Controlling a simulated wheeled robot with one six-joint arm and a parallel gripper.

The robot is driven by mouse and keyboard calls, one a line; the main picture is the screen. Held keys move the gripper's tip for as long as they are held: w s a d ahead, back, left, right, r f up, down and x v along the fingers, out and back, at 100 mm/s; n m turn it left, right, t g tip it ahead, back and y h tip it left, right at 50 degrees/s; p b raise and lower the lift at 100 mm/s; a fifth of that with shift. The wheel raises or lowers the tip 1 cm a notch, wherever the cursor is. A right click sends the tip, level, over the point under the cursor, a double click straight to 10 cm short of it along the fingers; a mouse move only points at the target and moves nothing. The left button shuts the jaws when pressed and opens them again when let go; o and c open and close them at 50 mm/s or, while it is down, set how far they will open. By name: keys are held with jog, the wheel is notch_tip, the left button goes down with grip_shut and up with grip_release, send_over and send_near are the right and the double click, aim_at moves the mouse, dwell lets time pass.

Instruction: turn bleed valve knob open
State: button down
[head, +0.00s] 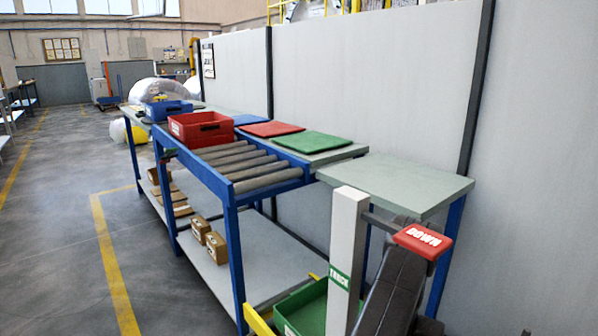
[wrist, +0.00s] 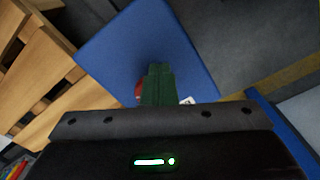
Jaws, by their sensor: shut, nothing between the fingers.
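My gripper (wrist: 158,72) shows in the wrist view as two green fingers, shut together with nothing between them. The fingertips are over or in front of a flat blue surface (wrist: 150,35). A small red part (wrist: 138,90) shows just left of the fingers, mostly hidden behind them. I cannot tell whether it is the valve knob or whether the fingers touch it. A small white patch (wrist: 187,100) shows right of the fingers. No bleed valve knob can be made out in the head view, and my gripper is not seen there.
Wooden slats (wrist: 35,70) lie left in the wrist view. A white post (head: 345,255) and green bin (head: 300,312) stand in front. The floor at left (head: 60,240) is clear.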

jog(key=shift+s+b, duration=0.4)
jog(key=shift+s, duration=0.3)
jog(key=shift+s+d+b, duration=0.2)
jog(key=shift+s+b, duration=0.25)
jog(key=shift+b, duration=0.1)
jog(key=shift+s+d, duration=0.1)
jog(key=shift+s+a, duration=0.25)
jog(key=shift+a, duration=0.1)
notch_tip(320, 180, up, 6)
jog(key=p, duration=0.3)
dwell(0.5)
